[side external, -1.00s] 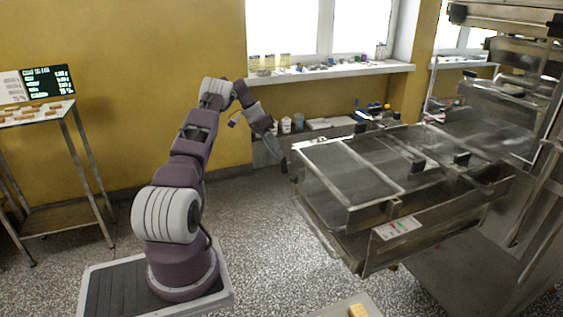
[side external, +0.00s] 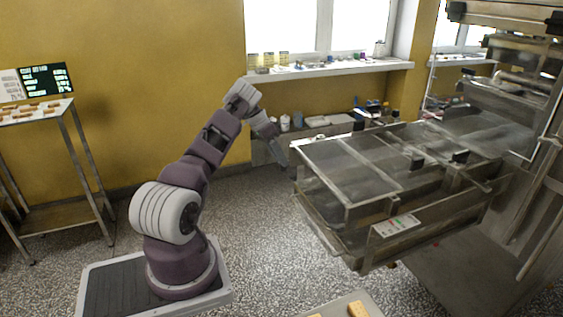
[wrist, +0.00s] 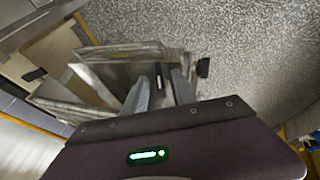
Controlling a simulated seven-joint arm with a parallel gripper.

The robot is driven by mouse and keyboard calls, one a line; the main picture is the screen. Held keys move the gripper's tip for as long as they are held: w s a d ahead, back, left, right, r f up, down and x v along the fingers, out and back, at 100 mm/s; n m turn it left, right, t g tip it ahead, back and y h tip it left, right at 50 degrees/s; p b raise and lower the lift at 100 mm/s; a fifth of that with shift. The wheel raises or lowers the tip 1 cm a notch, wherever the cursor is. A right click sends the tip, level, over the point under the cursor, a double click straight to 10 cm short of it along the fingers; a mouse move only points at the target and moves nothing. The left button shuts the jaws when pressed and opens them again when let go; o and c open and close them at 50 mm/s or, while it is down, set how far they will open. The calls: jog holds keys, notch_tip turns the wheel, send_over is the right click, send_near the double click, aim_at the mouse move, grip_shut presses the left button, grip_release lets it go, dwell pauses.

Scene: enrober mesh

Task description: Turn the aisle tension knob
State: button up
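The enrober (side external: 345,150) is a steel machine with a mesh top, at the right of the side view. Its near-left end also shows in the wrist view (wrist: 100,75). My gripper (side external: 283,160) hangs beside that end, pointing down. In the wrist view its two grey fingers (wrist: 160,88) are apart, with nothing clearly held between them. A small dark upright part (wrist: 158,75) shows in the gap. A black knob-like piece (wrist: 203,67) lies just right of the right finger. I cannot tell which of these is the aisle tension knob.
Black blocks (side external: 460,157) sit on the enrober's top, and a control panel (side external: 396,226) is on its front side. A low shelf with bottles and trays (side external: 318,122) stands behind. A rack (side external: 75,160) stands at far left. Open speckled floor lies between my base and the machine.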

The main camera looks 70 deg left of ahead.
jog(key=shift+x, duration=0.9)
grip_shut()
jog(key=shift+h, duration=0.5)
grip_release()
